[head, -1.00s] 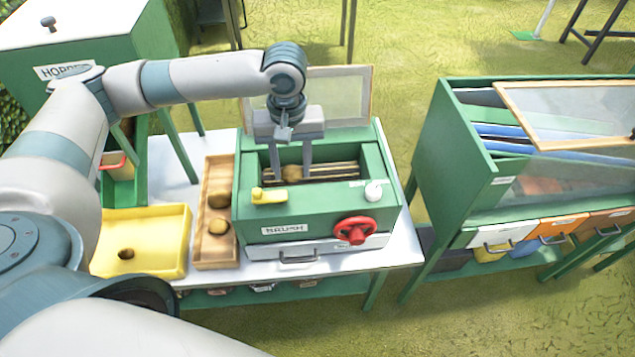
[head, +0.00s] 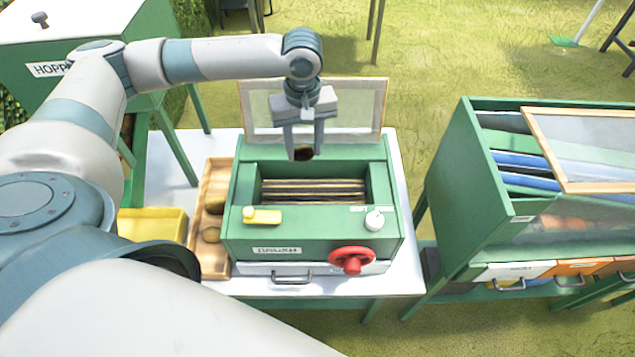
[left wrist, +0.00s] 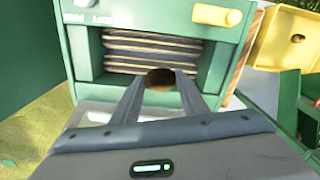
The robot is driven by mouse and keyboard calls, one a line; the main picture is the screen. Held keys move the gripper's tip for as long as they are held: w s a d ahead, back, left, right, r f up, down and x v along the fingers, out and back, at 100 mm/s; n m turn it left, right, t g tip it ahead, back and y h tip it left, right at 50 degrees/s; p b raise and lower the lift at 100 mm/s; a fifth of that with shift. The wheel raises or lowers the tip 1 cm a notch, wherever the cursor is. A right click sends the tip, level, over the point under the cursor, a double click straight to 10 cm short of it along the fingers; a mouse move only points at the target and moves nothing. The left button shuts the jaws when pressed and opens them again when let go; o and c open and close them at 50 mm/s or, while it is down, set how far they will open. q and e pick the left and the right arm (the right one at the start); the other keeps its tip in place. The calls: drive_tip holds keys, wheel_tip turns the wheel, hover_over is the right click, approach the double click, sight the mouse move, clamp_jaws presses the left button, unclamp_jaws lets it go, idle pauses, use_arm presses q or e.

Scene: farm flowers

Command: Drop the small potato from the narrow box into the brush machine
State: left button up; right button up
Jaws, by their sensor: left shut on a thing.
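My left gripper (head: 304,150) is shut on a small brown potato (head: 303,154), held between its fingertips at the back edge of the brush machine (head: 312,232). In the left wrist view, the potato (left wrist: 160,79) sits between the two fingers, with the machine's slatted opening (left wrist: 150,50) beyond it. The green machine's opening shows bare brown rollers (head: 312,190). The narrow wooden box (head: 222,268) stands just left of the machine, with potatoes (head: 212,235) in it, partly hidden by the machine and box walls. My right gripper is not in view.
A framed clear lid (head: 360,110) stands up behind the opening. A yellow lever (head: 262,216), white knob (head: 374,220) and red wheel (head: 351,260) are on the machine. A yellow tray (head: 150,222) is at left; a green cabinet (head: 460,190) at right.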

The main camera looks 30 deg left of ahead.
use_arm(q)
drive_tip(key=shift+w+f+b, duration=0.3)
drive_tip(key=shift+f+b, duration=0.1)
drive_tip(key=shift+f, duration=0.2)
wheel_tip(320, 180, down, 4)
drive_tip(key=b, duration=0.4)
drive_tip(key=shift+s+r, duration=0.1)
drive_tip(key=shift+f+b, duration=0.55)
drive_tip(key=shift+b, duration=0.2)
drive_tip(key=o, duration=1.1)
drive_tip(key=shift+r, duration=0.1)
drive_tip(key=shift+r, duration=0.55)
wheel_tip(320, 180, up, 16)
drive_tip(key=b, duration=0.3)
drive_tip(key=shift+b, duration=0.35)
